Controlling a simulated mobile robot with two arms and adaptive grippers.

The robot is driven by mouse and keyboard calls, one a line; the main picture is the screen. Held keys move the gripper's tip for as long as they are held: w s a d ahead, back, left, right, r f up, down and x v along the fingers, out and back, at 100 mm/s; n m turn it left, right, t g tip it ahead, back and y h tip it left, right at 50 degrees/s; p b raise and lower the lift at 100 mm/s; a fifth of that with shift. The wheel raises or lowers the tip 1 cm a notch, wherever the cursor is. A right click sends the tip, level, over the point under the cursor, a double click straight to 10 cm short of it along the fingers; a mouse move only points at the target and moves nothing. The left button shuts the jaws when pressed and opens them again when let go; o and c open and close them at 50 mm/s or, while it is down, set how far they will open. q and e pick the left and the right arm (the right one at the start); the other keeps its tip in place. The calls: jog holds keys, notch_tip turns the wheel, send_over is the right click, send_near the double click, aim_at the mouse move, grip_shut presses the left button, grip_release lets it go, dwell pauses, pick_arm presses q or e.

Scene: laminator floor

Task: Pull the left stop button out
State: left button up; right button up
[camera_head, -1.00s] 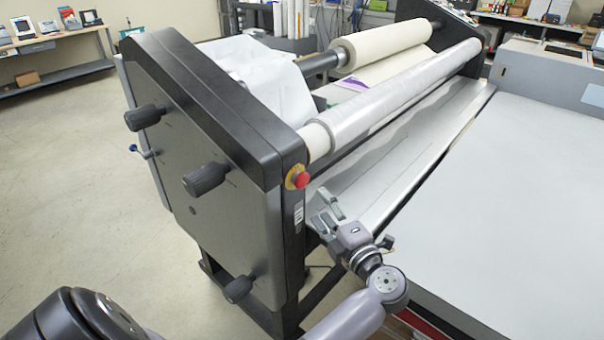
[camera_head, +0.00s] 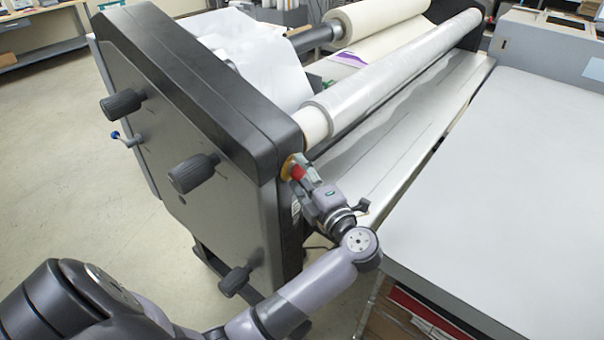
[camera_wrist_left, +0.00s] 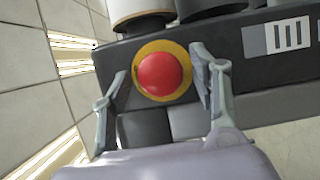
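The left stop button is a red round knob (camera_wrist_left: 164,75) on a yellow ring (camera_wrist_left: 183,49), set on the end face of the laminator's black side panel. In the head view the red button (camera_head: 298,173) is partly covered by my left gripper (camera_head: 299,177). In the left wrist view my left gripper (camera_wrist_left: 163,90) is open, with one finger to each side of the button. The right finger is close to the yellow ring; I cannot tell whether either finger touches. My right gripper is not in view.
The laminator's side panel (camera_head: 190,130) carries several black knobs, one of them near its middle (camera_head: 193,173). A film roller (camera_head: 390,75) runs behind the button. A wide grey table (camera_head: 490,210) lies to the right. Open floor (camera_head: 50,150) is at left.

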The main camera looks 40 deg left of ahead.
pick_arm(q)
jog(key=shift+w+a, duration=0.1)
jog(key=c, duration=0.4)
jog(key=shift+f, duration=0.1)
grip_shut()
